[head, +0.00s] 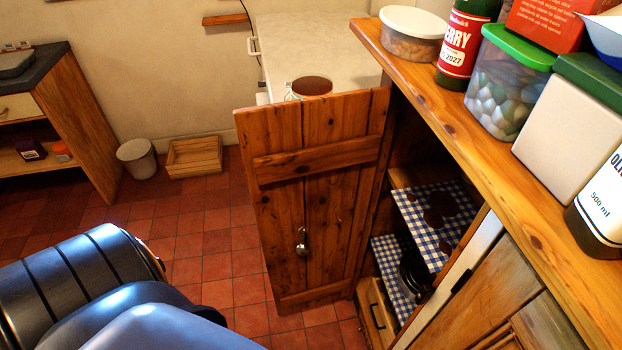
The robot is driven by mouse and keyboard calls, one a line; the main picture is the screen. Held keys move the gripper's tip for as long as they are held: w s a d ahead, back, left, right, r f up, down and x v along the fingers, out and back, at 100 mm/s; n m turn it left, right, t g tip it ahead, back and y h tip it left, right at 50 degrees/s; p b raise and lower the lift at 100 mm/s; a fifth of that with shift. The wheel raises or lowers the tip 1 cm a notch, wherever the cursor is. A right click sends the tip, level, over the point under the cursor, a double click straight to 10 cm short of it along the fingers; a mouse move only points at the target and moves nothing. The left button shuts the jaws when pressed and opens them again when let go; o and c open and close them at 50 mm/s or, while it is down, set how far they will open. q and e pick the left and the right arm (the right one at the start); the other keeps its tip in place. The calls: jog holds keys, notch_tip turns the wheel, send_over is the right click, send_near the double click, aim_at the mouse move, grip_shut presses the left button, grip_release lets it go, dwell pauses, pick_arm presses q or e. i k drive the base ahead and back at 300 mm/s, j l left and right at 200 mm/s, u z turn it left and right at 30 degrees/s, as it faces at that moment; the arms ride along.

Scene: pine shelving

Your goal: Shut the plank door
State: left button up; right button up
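The plank door (318,215) stands wide open, swung out to the left of the pine shelving unit. It is made of brown upright boards with crosspieces near the top and bottom. A small metal handle or latch (301,243) sits on the face toward me, at lower middle. The door's right edge meets the cabinet's far side. The open cabinet (398,172) shows shelves lined with blue checked cloth (436,228). My arm parts fill the lower left, apart from the door in the picture. Neither gripper shows.
The pine top (480,130) carries a lidded tub (412,38), a sauce bottle (463,45), a green-lidded container (508,82) and an oil bottle (600,205). A bin (137,158) and wooden crate (194,157) stand by the wall. Red tiled floor (205,225) left of the door is clear.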

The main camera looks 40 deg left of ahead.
aim_at(311, 162)
jog(key=i+j+z, duration=0.15)
jog(key=j, duration=0.3)
jog(key=j+z, duration=0.15)
jog(key=j, duration=0.35)
jog(key=j+z, duration=0.2)
jog(key=j, duration=0.15)
jog(key=k+j+z, duration=0.2)
jog(key=j, duration=0.15)
jog(key=j+z, duration=0.2)
jog(key=j, duration=0.2)
jog(key=k+j+z, duration=0.45)
jog(key=j, duration=0.15)
jog(key=k+j+z, duration=0.1)
jog(key=j+z, duration=0.4)
jog(key=j, duration=0.75)
jog(key=k+j+u, duration=0.1)
jog(key=j, duration=0.2)
jog(key=k+j+u, duration=0.1)
jog(key=k+j, duration=0.3)
jog(key=j, duration=0.25)
jog(key=k+j+u, duration=0.15)
jog(key=j, duration=0.15)
